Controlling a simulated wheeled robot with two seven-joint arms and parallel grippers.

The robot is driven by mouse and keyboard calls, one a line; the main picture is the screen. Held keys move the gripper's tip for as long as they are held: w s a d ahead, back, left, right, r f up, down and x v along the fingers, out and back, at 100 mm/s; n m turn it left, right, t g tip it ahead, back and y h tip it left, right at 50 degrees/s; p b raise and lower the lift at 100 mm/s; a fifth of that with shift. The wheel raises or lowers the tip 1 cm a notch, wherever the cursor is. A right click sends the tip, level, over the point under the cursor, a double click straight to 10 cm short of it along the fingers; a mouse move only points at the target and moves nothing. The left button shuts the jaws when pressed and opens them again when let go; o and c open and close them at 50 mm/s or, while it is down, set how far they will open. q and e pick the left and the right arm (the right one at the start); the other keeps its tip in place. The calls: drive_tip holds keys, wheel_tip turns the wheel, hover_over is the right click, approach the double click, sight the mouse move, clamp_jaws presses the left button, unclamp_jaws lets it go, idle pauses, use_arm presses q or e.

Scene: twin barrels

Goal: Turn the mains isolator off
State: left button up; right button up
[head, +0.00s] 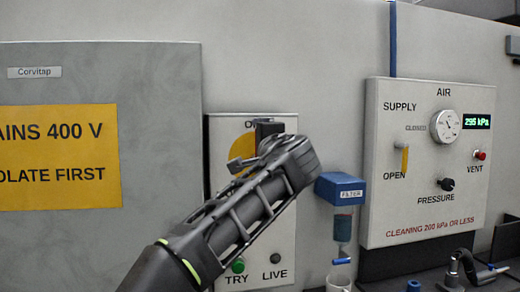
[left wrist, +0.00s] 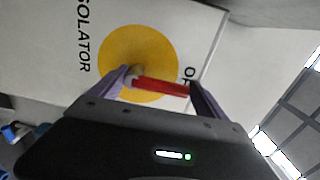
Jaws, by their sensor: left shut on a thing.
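The mains isolator panel (head: 221,190) is mostly hidden behind my left arm in the head view. Its yellow disc (head: 239,150) shows beside the gripper. In the left wrist view the disc (left wrist: 120,50) carries a red handle (left wrist: 163,87), with "ISOLATOR" lettering to one side and part of a word starting with "O" near the handle's end. My left gripper (head: 254,148) is at the disc; in the left wrist view its fingers (left wrist: 160,84) are at the two ends of the red handle, shut on it. The handle is hidden in the head view. My right gripper is not in view.
A green TRY button (head: 238,266) and a dark LIVE lamp (head: 275,258) sit low on the panel. A blue filter (head: 340,188) stands close on the right, then the air panel (head: 430,210). A grey cabinet (head: 160,90) with a yellow warning sign is left.

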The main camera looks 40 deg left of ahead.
use_arm(q)
drive_tip(key=shift+s+r, duration=0.1)
drive_tip(key=shift+r, duration=0.1)
drive_tip(key=o, duration=1.9)
drive_tip(key=shift+f, duration=0.1)
drive_tip(key=b+v, duration=0.1)
drive_tip(key=v, duration=0.6)
drive_tip(key=shift+s+d+b, duration=0.2)
drive_tip(key=shift+d+b, duration=0.15)
drive_tip(key=shift+d, duration=0.05)
